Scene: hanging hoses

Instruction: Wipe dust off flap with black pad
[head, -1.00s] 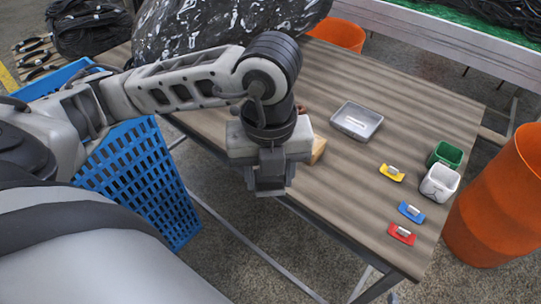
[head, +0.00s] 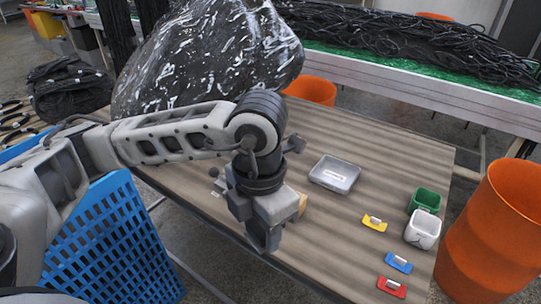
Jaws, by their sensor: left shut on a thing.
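The large black flap (head: 205,62), streaked with white dust, stands at the back left of the table. My left gripper (head: 263,240) points down over the table's near edge, well in front of and below the flap. Its fingers are shut, and what they grip is mostly hidden by the gripper itself; I take it for the black pad, as none shows on the table. Yellow (head: 374,223), blue (head: 398,262) and red (head: 391,287) pads with pale handles lie on the right of the table. My right gripper is out of view.
A grey tray (head: 334,174) lies mid-table; a wooden block is partly behind my gripper. Green (head: 425,200) and white (head: 422,230) bins stand at the right edge. A blue crate (head: 115,245) is front left, an orange barrel (head: 490,235) right.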

